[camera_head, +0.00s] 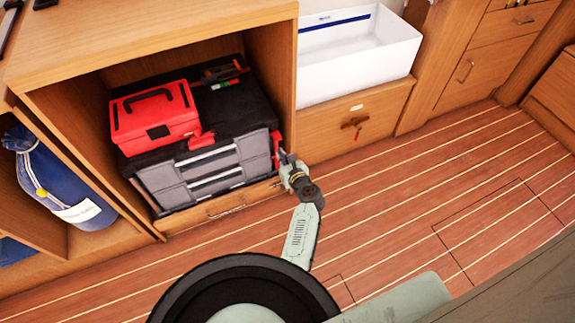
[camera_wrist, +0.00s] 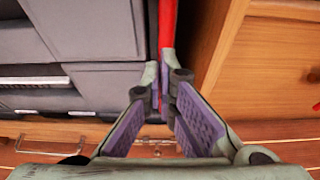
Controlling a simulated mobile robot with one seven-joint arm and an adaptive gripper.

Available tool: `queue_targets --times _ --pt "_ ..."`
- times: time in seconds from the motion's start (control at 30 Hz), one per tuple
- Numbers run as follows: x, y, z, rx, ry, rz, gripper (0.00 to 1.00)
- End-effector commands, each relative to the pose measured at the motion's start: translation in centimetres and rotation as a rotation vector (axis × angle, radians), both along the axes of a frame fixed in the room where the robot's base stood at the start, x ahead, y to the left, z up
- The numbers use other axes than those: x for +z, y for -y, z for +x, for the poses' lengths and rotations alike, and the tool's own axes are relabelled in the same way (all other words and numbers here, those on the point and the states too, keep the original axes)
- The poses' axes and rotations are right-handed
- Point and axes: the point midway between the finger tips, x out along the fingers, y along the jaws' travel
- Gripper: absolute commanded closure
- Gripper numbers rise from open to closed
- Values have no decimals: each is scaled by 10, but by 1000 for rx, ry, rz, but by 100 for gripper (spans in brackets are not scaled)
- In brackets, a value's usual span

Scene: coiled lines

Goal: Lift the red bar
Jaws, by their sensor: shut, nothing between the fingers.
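A narrow red bar (camera_wrist: 168,25) stands upright at the right side of the grey and black tool case (camera_wrist: 85,30), in the gap beside the wooden cabinet wall. In the head view a bit of the red bar (camera_head: 276,141) shows at the case's right edge. My gripper (camera_wrist: 161,85) is at the bar's lower end, with its fingertips together and nothing held between them. In the head view my gripper (camera_head: 285,158) is at the case's front right corner. Whether a fingertip touches the bar I cannot tell.
A red toolbox (camera_head: 155,115) sits on the tool case (camera_head: 205,170) inside the wooden cabinet. A white bin (camera_head: 355,60) stands on a drawer unit to the right. A blue bag (camera_head: 55,185) lies in the left compartment. The plank floor (camera_head: 420,195) to the right is clear.

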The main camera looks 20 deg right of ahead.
Motion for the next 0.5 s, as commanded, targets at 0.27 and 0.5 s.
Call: queue_targets --times 0.27,0.5 --pt "34 0 6 1 1 -2 100" --pt "38 0 6 -1 0 0 100"
